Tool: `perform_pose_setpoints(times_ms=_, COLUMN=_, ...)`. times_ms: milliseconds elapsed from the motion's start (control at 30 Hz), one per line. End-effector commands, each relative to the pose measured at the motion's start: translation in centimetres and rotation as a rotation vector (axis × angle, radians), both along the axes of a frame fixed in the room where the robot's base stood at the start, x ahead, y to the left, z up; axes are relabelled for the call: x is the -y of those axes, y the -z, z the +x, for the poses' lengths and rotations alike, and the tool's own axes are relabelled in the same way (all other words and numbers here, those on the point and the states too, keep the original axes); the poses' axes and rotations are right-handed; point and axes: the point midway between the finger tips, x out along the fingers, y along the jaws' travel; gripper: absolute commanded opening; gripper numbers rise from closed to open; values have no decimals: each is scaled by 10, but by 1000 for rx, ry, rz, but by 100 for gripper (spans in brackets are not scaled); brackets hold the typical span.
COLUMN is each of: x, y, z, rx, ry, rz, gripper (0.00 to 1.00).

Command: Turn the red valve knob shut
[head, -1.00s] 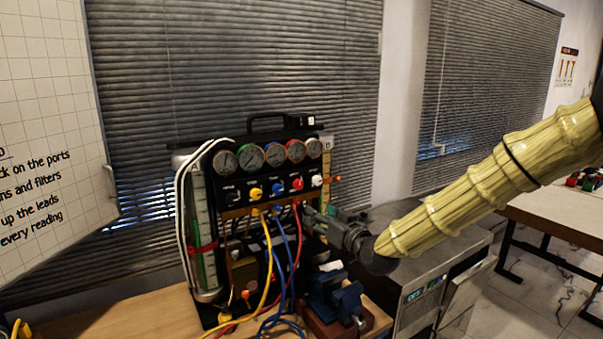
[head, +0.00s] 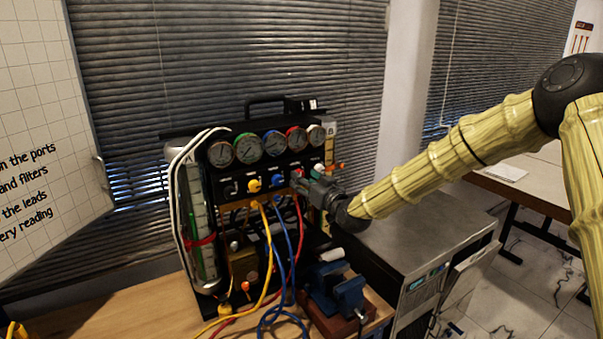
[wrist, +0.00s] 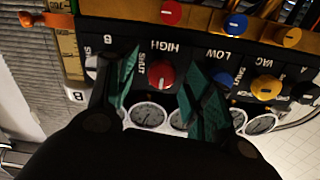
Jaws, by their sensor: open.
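The red valve knob (wrist: 161,73) is on the black panel (wrist: 130,32), with the words HIGH and SHUT beside it. The wrist view shows the panel upside down. My gripper (wrist: 161,60) is open, with one green-padded finger on each side of the red knob. Gaps show between the knob and both pads, so it is not gripped. In the head view my gripper (head: 306,181) is at the right part of the panel's knob row and mostly covers the red knob.
A blue knob (wrist: 222,76) and a yellow knob (wrist: 266,88) sit beside the red one. Gauges (head: 272,145) line the panel top. Yellow, blue and red hoses (head: 297,222) hang below. A blue vise (head: 335,290) stands in front, and a grey cabinet (head: 420,235) is at right.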

Motion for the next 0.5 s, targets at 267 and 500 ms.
perform_pose_setpoints(times_ms=267, x=-11, y=-7, z=13, rx=6, ry=0, rz=1, gripper=51)
perform_pose_setpoints(times_ms=500, x=-12, y=-1, z=21, rx=1, ry=0, rz=0, gripper=51)
